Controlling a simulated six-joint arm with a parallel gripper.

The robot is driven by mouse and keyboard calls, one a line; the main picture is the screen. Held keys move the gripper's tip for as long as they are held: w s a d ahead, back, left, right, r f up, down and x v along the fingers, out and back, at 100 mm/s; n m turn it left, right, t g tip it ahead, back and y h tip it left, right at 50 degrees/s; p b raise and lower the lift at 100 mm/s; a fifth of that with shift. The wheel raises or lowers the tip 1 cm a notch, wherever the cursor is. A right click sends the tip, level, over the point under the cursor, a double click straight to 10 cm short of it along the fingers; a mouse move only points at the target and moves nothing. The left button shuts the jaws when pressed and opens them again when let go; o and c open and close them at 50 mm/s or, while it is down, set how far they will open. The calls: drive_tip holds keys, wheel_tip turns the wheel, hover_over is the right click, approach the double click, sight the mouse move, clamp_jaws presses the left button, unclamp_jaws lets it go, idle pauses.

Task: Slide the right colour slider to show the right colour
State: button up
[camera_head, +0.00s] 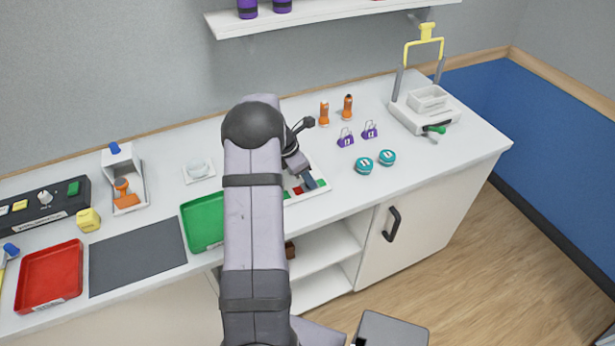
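The colour slider board (322,193) is a pale panel on the white bench, just right of my arm. Small red and green patches show on it, and much of it is hidden behind my arm. My gripper (308,182) is over or at the board, near the red patch. Its fingers are dark and small, so I cannot tell whether they are open, shut or touching a slider. I cannot make out the sliders or which colours they show.
A green tray (188,222) is left of my arm, with a dark mat (136,261) and red tray (49,275) farther left. Teal round containers (364,167), purple padlocks (346,140) and orange objects (324,115) stand right of the board. The bench's front right is clear.

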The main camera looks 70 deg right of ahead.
sight(323, 182)
clamp_jaws()
drive_tip(key=shift+s+d+r+p, duration=0.1)
drive_tip(key=shift+s+d+p, duration=0.5)
drive_tip(key=shift+s+d, duration=0.5)
drive_tip(key=o, duration=0.5)
unclamp_jaws()
drive_tip(key=shift+o, duration=0.2)
drive_tip(key=shift+b+v, duration=1.35)
drive_tip(key=shift+v, duration=2.3)
